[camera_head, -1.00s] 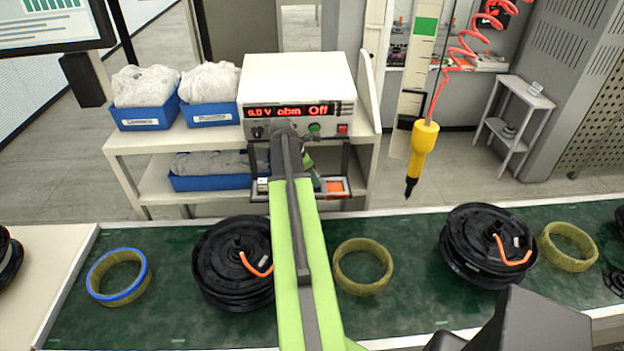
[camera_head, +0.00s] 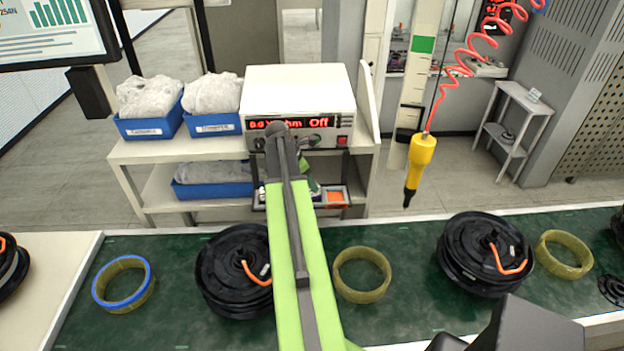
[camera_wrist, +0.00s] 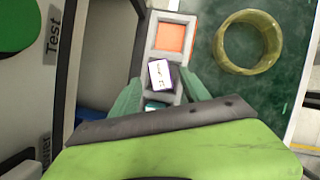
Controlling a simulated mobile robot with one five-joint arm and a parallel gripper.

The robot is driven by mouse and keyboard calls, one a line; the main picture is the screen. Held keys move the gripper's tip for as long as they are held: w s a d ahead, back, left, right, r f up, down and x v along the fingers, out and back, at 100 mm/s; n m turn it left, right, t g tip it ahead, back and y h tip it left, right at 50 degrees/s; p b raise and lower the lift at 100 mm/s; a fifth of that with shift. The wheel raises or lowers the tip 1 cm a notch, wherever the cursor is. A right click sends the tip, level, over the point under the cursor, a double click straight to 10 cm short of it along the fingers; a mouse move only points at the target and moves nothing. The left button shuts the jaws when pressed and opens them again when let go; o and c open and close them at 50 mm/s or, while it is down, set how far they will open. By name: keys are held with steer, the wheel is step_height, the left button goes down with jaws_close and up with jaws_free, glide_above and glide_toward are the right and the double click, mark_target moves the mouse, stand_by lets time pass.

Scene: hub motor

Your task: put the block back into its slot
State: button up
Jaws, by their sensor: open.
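A small white block with purple edges and dark print (camera_wrist: 161,74) shows in the wrist view, tilted, over the lower part of a grey tray (camera_wrist: 151,47). My gripper (camera_wrist: 160,88) is open, with one green finger on each side of the block; I cannot tell whether either touches it. The tray's upper compartment has an orange floor (camera_wrist: 171,37). A teal patch (camera_wrist: 153,105) shows just below the block. In the head view the tray (camera_head: 347,204) is at the shelf front, partly hidden by my arm, and the block is hidden there.
A meter box (camera_head: 298,90) stands on the white shelf beside blue bins (camera_head: 146,127). A green conveyor (camera_head: 400,285) carries black hub motors (camera_head: 485,253) and yellow rings (camera_head: 362,274). A yellow screwdriver (camera_head: 420,160) hangs to the right.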

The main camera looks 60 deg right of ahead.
steer(key=p+v, duration=0.5)
steer(key=v, duration=0.3)
steer(key=shift+p, duration=0.4)
steer(key=w+a+m+t, duration=0.15)
steer(key=w+a, duration=0.25)
steer(key=a, duration=0.4)
steer(key=w+a+f+m+y, duration=0.15)
steer(key=w+a, duration=0.25)
steer(key=a, duration=0.4)
steer(key=w+a+m+t, duration=0.15)
steer(key=w+a, duration=0.25)
steer(key=a, duration=0.4)
steer(key=a+m+y, duration=0.2)
steer(key=a+m, duration=0.5)
steer(key=a, duration=2.3)
steer(key=shift+w+a+f, duration=0.25)
steer(key=shift+w, duration=0.15)
steer(key=shift+y, duration=0.25)
